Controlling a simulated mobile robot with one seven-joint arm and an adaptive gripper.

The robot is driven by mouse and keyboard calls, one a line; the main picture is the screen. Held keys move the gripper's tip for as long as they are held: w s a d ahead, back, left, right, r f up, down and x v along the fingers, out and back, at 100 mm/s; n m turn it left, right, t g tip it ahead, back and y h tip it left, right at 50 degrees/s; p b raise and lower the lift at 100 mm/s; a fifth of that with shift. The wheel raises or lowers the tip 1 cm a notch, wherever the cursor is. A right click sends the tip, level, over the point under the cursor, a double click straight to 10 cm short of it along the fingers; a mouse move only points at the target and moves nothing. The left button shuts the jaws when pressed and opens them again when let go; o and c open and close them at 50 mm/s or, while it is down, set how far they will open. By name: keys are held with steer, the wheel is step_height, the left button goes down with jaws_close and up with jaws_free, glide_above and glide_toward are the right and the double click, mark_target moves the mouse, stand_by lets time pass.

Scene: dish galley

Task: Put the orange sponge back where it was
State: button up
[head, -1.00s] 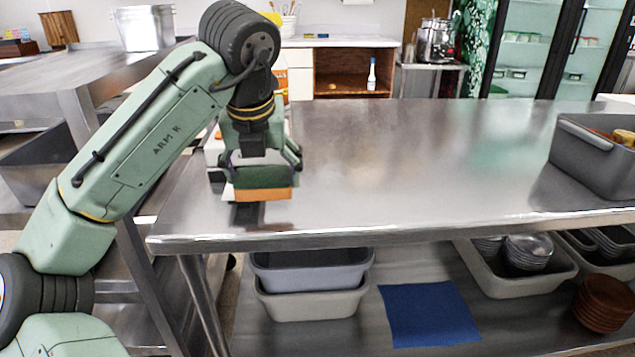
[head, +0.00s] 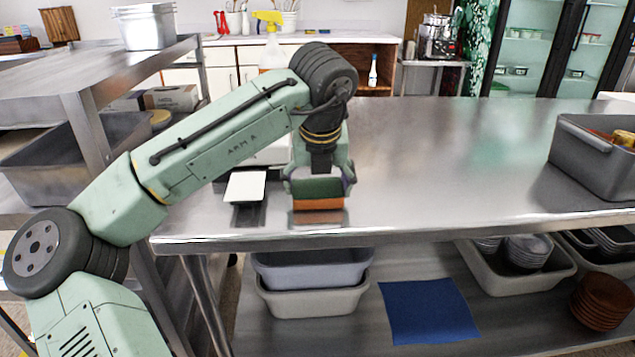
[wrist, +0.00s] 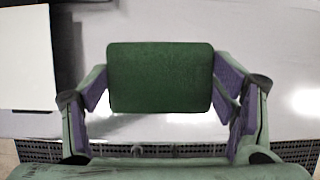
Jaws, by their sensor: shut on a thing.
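The orange sponge (head: 318,204) has a green top layer that faces up. It is between the fingers of my gripper (head: 320,184), over the near left part of the steel table (head: 430,170). In the wrist view the green face of the sponge (wrist: 160,77) fills the middle, level, with my gripper's purple-padded fingers (wrist: 165,95) closed on its left and right sides. The sponge is low, close to the tabletop; I cannot tell whether it touches. Nothing marks its former place.
A white flat panel (head: 245,187) with a dark part below it stands just left of the sponge. A grey bin (head: 590,165) stands at the table's right end. The middle of the table is clear. Tubs (head: 312,300) and a blue cloth (head: 428,312) are on the lower shelf.

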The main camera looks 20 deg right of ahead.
steer(key=shift+f, duration=0.1)
steer(key=o, duration=1.1)
steer(key=v, duration=1.2)
steer(key=shift+w, duration=0.1)
